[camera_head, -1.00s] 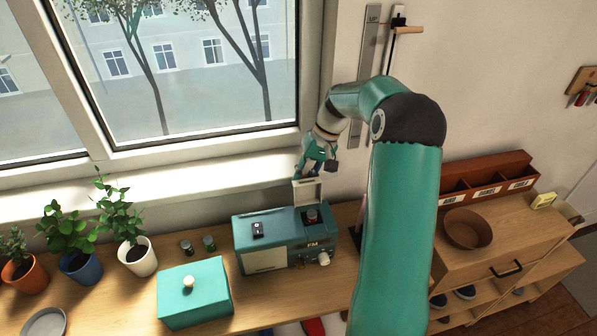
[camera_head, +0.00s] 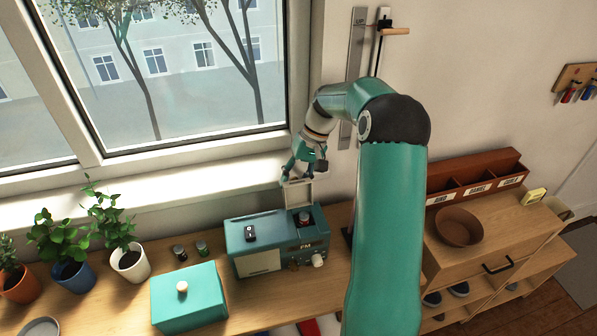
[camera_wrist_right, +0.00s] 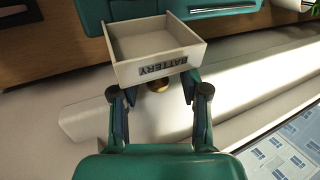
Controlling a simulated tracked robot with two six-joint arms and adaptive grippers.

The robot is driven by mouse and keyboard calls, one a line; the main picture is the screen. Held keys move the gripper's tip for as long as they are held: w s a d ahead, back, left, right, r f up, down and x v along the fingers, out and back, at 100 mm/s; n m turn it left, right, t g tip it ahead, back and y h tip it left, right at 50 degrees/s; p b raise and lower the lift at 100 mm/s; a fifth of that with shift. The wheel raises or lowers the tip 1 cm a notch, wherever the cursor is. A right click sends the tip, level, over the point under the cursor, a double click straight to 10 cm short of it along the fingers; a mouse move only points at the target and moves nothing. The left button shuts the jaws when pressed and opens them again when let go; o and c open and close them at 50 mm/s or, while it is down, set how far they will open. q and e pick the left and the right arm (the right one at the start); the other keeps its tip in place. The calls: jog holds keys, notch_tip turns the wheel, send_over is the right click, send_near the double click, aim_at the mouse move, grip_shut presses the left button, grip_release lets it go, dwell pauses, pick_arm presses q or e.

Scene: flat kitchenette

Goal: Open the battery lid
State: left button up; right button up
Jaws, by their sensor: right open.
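The teal radio (camera_head: 262,262) stands on the wooden counter below the window. Its pale battery lid (camera_head: 298,194) is raised and stands up at the back of an open compartment (camera_head: 304,216), where a dark and reddish item shows. In the right wrist view the lid (camera_wrist_right: 150,45) is a shallow tray shape marked "BATTERY". My right gripper (camera_head: 304,172) is just above and behind the lid. In the wrist view its open fingers (camera_wrist_right: 155,88) are spread near the lid's labelled edge; contact is unclear. My left gripper is out of view.
A black key-like item (camera_head: 250,233) lies on the radio. A teal box (camera_head: 190,302), two small jars (camera_head: 190,251) and potted plants (camera_head: 128,262) stand to the left. The window sill (camera_head: 200,180) is behind. A brown bowl (camera_head: 458,228) sits on the cabinet at right.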

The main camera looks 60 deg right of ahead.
jog(key=v, duration=1.1)
jog(key=shift+d+r, duration=0.15)
jog(key=shift+r, duration=0.2)
jog(key=shift+s, duration=0.1)
